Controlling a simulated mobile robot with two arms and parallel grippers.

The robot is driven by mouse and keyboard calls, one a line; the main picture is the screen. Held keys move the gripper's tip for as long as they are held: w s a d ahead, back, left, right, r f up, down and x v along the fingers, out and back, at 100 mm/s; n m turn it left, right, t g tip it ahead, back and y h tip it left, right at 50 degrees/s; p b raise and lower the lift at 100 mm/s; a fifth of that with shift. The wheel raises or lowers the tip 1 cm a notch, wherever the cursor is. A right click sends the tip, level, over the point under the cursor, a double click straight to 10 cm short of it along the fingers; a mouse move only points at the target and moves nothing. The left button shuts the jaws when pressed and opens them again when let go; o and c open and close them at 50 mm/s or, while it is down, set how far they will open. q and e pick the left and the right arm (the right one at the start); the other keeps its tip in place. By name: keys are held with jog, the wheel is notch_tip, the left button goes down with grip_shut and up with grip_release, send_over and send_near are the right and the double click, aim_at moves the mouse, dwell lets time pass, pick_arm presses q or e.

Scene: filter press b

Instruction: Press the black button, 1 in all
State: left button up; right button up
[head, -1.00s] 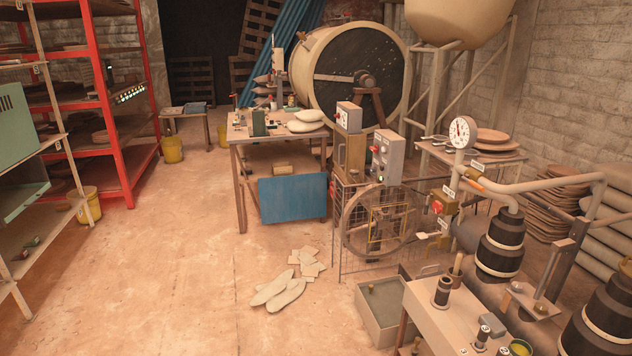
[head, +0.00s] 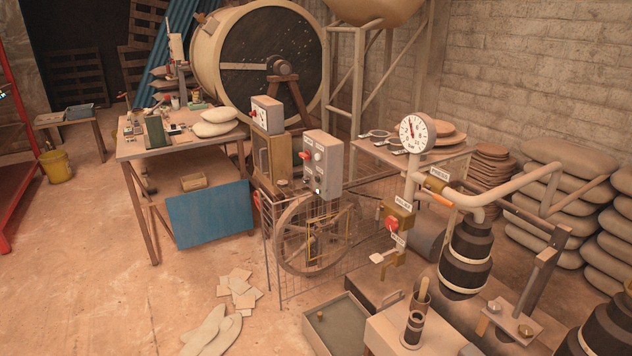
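A grey control box (head: 325,162) stands on top of the wire-mesh guard around a large spoked wheel. Its front carries a red knob on the left side and several small controls, one of them pale. Some of these look dark, but they are too small for me to tell which one is a black button. Another box (head: 267,114) with a dial and a red part on its front stands behind it to the left. Neither of my grippers is in view.
The mesh guard and wheel (head: 318,235) stand in mid-floor. A pressure gauge (head: 416,133) and pipes rise at the right. A workbench (head: 190,142) with a blue panel (head: 210,214) stands at the left. Pale slabs (head: 238,287) lie on the floor; open floor extends left.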

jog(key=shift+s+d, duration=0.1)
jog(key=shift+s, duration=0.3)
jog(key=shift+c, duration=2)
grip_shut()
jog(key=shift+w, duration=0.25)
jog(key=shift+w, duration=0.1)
